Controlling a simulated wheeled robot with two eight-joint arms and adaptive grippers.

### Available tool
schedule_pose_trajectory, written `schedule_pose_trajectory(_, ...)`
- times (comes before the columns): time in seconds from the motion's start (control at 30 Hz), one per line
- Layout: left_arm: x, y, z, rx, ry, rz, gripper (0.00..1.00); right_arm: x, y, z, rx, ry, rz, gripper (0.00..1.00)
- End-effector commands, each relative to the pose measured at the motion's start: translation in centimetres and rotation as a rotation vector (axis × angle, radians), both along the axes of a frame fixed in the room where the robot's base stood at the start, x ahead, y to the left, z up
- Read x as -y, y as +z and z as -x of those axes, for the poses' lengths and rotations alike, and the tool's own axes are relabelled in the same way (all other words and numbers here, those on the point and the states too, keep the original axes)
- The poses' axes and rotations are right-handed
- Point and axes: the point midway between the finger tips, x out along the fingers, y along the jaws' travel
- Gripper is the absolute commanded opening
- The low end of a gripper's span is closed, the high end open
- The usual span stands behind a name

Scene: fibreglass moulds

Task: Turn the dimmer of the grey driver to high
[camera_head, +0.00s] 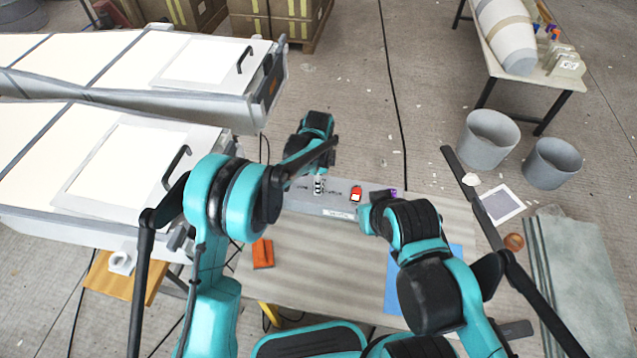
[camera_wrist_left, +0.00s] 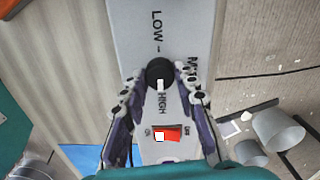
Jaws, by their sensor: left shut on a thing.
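The grey driver (camera_head: 337,211) is a long flat box lying on the bench; its labelled face fills the middle of the left wrist view (camera_wrist_left: 140,40). Its black dimmer knob (camera_wrist_left: 157,70) has a white mark pointing down the picture to the word HIGH; LOW is at the opposite side and MID at the right. My left gripper (camera_wrist_left: 160,80) is shut on the knob, a finger on each side; in the head view it (camera_head: 318,185) hides the knob. A red rocker switch (camera_head: 355,194) sits right of it. My right gripper (camera_head: 378,205) is by the driver's right end, its fingers unclear.
The bench (camera_head: 310,262) carries an orange object (camera_head: 262,253) and a blue sheet (camera_head: 455,257). Large white moulds (camera_head: 60,160) stand at the left. Two grey buckets (camera_head: 489,140) stand on the floor at the right. My arms cover much of the bench.

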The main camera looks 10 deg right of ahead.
Motion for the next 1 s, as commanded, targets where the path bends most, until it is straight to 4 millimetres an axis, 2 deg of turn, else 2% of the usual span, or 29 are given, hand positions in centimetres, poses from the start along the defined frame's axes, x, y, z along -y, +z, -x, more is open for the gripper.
schedule_pose_trajectory(0.1,0.0,-0.1,0.1,-0.002,-0.001,0.000,0.00,0.0,0.0,0.0,0.000,0.000,0.000,0.00)
schedule_pose_trajectory(0.13,0.0,-0.1,0.1,-0.002,-0.001,0.000,0.34,0.0,0.0,0.0,0.000,0.000,0.000,0.00)
schedule_pose_trajectory(0.2,0.0,-0.1,0.1,-0.001,-0.001,0.000,0.50,0.0,0.0,0.0,0.000,0.000,0.000,0.00)
schedule_pose_trajectory(0.57,0.0,0.4,0.0,0.000,0.000,0.000,0.50,0.0,0.0,0.0,0.000,0.000,0.000,0.00)
schedule_pose_trajectory(0.67,0.0,1.6,0.0,0.000,0.000,0.000,0.50,0.0,0.0,0.0,0.000,0.000,0.000,0.00)
schedule_pose_trajectory(1.0,0.0,8.8,0.0,-0.001,0.000,0.000,0.50,0.0,0.0,0.0,0.000,0.000,0.000,0.00)
